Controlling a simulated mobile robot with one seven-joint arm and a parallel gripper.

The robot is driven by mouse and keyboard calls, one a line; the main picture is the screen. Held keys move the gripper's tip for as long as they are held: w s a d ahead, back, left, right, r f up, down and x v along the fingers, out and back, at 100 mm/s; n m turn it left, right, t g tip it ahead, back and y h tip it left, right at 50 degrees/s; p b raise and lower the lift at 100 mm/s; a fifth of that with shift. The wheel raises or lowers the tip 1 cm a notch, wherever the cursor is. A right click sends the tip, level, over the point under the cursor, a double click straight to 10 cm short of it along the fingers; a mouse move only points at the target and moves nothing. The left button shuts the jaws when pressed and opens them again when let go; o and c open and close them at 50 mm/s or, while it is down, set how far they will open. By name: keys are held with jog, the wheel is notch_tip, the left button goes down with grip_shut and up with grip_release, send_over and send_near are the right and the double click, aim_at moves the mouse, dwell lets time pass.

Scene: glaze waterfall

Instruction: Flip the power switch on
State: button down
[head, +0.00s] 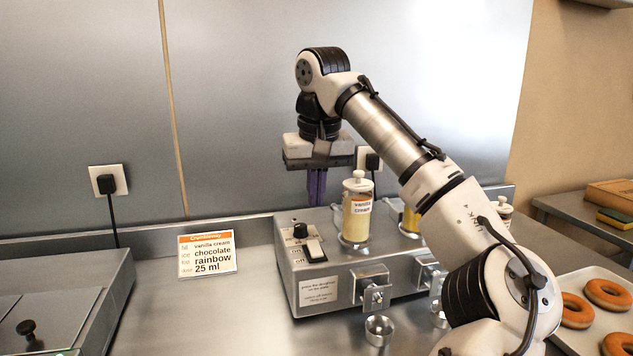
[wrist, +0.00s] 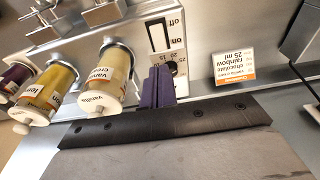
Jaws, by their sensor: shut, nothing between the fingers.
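The power switch (head: 315,249) is a white rocker in a black plate on the sloped left part of the metal dispenser (head: 330,285), with "on" and "off" printed beside it. It also shows in the wrist view (wrist: 158,36). I cannot tell which way the rocker is set. My gripper (head: 316,198) points down over the back of the dispenser, apart from the switch. Its purple fingers (wrist: 157,88) are together and empty. In the wrist view they partly cover the dark knob (head: 300,231) beside the switch.
A vanilla cream jar (head: 357,212) stands on the dispenser, right of the switch. More jars, including a yellow one (wrist: 50,85), follow along it. An order card (head: 207,253) stands to the left. Small metal cups (head: 379,330) are in front. Doughnuts (head: 607,293) lie on a tray at right.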

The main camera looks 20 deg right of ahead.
aim_at(313, 241)
jog(key=f, duration=0.2)
jog(key=w+f, duration=0.1)
jog(key=f, duration=0.5)
jog(key=shift+w+f, duration=0.2)
jog(key=shift+w, duration=0.05)
jog(key=shift+w+r+p, duration=0.1)
jog(key=shift+p, duration=0.2)
